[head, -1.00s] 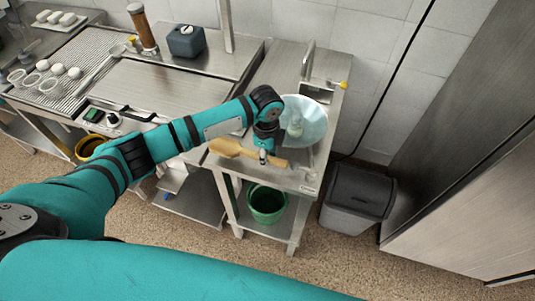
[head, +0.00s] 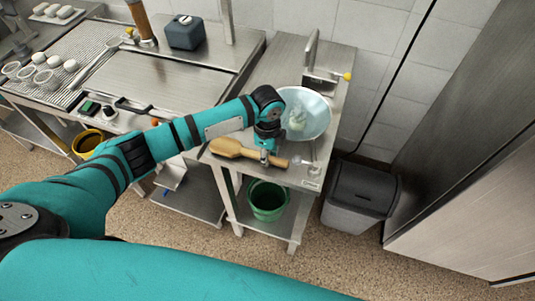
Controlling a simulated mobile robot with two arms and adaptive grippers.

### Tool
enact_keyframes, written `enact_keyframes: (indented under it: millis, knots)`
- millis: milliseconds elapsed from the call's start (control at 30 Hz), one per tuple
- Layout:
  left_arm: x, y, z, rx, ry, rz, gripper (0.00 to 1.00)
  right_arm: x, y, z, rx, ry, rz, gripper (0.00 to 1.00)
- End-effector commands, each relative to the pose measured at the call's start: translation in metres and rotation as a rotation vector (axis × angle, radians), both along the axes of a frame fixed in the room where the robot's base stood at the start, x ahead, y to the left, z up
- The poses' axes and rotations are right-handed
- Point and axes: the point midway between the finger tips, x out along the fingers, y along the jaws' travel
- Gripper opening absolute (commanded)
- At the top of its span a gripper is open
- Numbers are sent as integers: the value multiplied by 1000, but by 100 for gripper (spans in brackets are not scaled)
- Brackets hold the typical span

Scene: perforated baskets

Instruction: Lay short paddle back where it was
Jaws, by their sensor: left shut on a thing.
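A short wooden paddle (head: 228,147) shows at the front of the steel side table (head: 220,164), its broad end to the left and its handle to the right. My left gripper (head: 266,160) is shut on the paddle's handle, with the arm reaching in from the left. The paddle is at or just over the table's front edge; I cannot tell if it touches the top. My right gripper is not in view.
A pale blue bowl (head: 318,117) with something greenish in it sits just behind the gripper. A green bucket (head: 268,201) stands on the shelf below. A grey bin (head: 362,190) stands to the right. The fryer station with baskets (head: 38,72) is at left.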

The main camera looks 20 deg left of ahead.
Motion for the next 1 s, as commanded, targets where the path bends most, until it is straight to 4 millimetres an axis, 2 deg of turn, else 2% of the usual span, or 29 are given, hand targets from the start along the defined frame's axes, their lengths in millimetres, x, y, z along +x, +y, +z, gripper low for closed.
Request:
enact_keyframes:
  millis: [667, 700, 867, 1000]
  knots:
    - [0, 0, -10, 0, -1, 0, 0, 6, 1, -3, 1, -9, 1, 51]
    - [0, 0, -10, 0, -1, 0, 26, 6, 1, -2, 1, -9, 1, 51]
    - [0, 0, -10, 0, 0, 0, 47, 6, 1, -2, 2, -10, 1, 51]
    - [0, 0, -10, 0, 0, 0, 48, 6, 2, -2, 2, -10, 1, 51]
